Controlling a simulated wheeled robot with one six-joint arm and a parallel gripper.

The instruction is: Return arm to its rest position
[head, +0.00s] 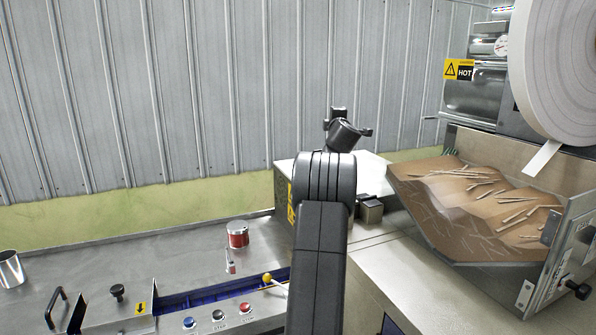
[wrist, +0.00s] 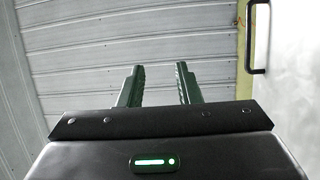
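My gripper (wrist: 159,68) shows in the wrist view with its two dark green fingers apart. Nothing is between them, and behind them is only the grey panelled wall. In the head view my arm rises from the bottom middle, bends at a thick black joint, and its dark far end stands in front of the wall. I cannot make out the fingers clearly in that view.
A hopper (head: 416,211) of wooden sticks and a large paper roll (head: 560,70) stand right. A machine with a HOT sign (head: 459,70) is behind. A red tin (head: 238,235), metal cup (head: 11,269) and yellow-knobbed lever (head: 267,279) are left. The wall (head: 150,90) is behind.

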